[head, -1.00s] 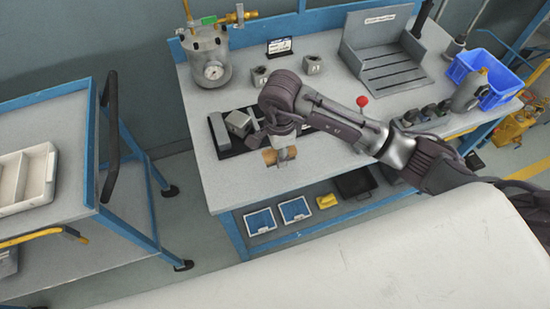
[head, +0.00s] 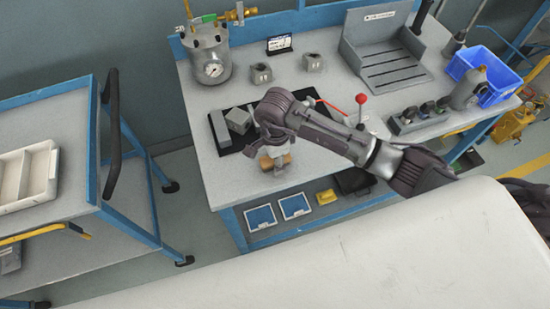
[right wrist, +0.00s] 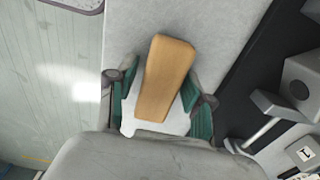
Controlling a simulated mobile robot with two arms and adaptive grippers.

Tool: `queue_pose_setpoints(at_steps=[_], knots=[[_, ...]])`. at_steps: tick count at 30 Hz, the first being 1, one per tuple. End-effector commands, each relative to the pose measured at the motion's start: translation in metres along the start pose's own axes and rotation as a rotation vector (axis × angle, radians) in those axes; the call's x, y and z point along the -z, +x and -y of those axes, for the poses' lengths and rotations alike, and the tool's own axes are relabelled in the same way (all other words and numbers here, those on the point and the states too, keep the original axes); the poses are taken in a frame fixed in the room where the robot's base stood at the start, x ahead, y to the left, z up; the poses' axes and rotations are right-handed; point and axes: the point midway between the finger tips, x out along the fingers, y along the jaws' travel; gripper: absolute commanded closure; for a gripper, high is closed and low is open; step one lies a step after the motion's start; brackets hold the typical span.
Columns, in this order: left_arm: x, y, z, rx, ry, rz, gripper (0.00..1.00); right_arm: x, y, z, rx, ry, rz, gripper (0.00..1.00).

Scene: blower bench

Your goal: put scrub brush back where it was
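The scrub brush has a plain wooden block (head: 265,162) and shows near the bench's front edge in the head view. In the right wrist view its wooden block (right wrist: 166,75) stands out lengthwise between the two green-padded fingers, with a white part below it. My right gripper (head: 277,160) is shut on the brush, one finger crossing its middle in the head view. I cannot tell whether the brush touches the bench top (head: 215,178). My left gripper is not in view.
A black mat (head: 222,142) with grey blocks (head: 238,120) lies just behind the brush. A pressure pot (head: 207,58), small grey blocks (head: 262,73), a slotted grey stand (head: 385,68) and a blue crate (head: 495,80) stand farther back. The bench's front left corner is clear.

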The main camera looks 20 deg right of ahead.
Motion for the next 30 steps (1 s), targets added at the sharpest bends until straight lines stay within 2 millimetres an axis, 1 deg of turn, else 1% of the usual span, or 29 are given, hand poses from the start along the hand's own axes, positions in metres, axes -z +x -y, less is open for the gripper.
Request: queue_pose_setpoints(at_steps=[8,11,13,17,24,27,30], knots=[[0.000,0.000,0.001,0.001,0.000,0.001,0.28,0.000,-0.001,0.000,0.000,0.000,0.000,0.41],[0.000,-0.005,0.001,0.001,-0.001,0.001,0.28,0.000,-0.005,0.000,-0.001,0.000,0.001,0.41],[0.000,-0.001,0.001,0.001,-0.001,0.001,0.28,0.000,-0.010,0.001,0.003,0.000,0.001,0.41],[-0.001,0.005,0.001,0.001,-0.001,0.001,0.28,0.000,-0.034,0.002,0.007,-0.003,0.001,0.41],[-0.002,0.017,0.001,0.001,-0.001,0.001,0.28,0.000,-0.086,0.002,0.006,-0.001,0.001,0.41],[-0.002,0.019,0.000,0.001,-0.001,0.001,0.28,0.000,-0.102,0.001,0.005,-0.001,-0.001,0.41],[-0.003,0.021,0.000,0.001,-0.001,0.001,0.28,0.000,-0.114,0.001,0.003,-0.001,0.001,0.41]])
